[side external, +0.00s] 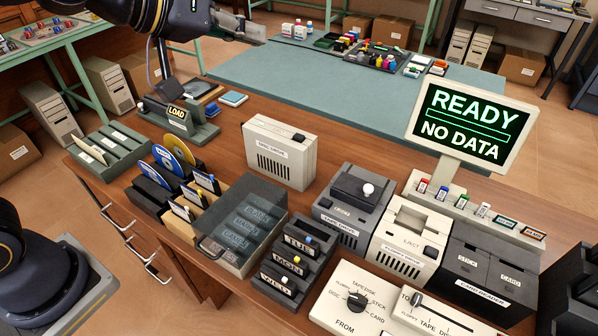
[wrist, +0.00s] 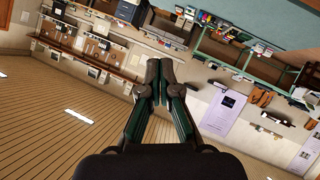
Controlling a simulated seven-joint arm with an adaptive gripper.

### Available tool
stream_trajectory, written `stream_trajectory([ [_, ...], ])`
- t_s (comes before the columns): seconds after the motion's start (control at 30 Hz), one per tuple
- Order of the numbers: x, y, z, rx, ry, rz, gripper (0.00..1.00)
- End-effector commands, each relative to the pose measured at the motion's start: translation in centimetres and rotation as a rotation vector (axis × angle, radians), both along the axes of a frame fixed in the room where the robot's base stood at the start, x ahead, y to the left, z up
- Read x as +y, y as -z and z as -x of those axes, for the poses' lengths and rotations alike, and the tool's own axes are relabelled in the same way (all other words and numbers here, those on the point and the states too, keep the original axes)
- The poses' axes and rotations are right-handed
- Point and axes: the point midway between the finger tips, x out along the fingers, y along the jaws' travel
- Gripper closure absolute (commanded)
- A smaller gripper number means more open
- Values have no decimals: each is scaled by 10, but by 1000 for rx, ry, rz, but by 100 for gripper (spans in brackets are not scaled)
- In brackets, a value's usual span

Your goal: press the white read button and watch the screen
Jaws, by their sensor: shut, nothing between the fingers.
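The screen (side external: 470,110) stands tilted at the right of the desk in the side external view. It shows READY and NO DATA in green and white on black. I cannot make out a white button marked read. The pale control panel (side external: 340,300) with a FROM dial and a TO slider is cut off by the bottom edge. My gripper (side external: 262,32) is high at the top, beyond the desk's back edge in the picture and far from the panel. In the wrist view my gripper (wrist: 160,65) is shut and empty.
A tape drive (side external: 345,210) with a white-knobbed lever, a floppy drive (side external: 405,240) and a card reader (side external: 480,270) stand between the screen and the panel. A disc drive (side external: 279,152), disc rack (side external: 160,190) and clear-lidded box (side external: 245,215) crowd the left. The teal mat (side external: 310,80) has bare room.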

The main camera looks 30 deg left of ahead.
Motion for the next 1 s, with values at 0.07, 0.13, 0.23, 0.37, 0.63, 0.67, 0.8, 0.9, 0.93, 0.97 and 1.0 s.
stream_trajectory([
  [0.07, -37, 11, -18, 4, 25, 53, 100],
  [0.13, -69, 21, -29, 9, 39, 96, 100],
  [0.23, -113, 43, -39, 29, 56, 142, 100],
  [0.37, -167, 79, -38, 70, 78, 177, 100],
  [0.63, -259, 168, 0, 189, 138, 173, 100],
  [0.67, -267, 179, 7, 205, 148, 167, 100],
  [0.8, -299, 225, 42, 278, 200, 128, 100],
  [0.9, -314, 253, 67, 323, 241, 93, 100],
  [0.93, -317, 261, 74, 334, 252, 84, 100],
  [0.97, -320, 267, 80, 343, 263, 75, 100],
  [1.0, -323, 274, 88, 354, 274, 63, 100],
])
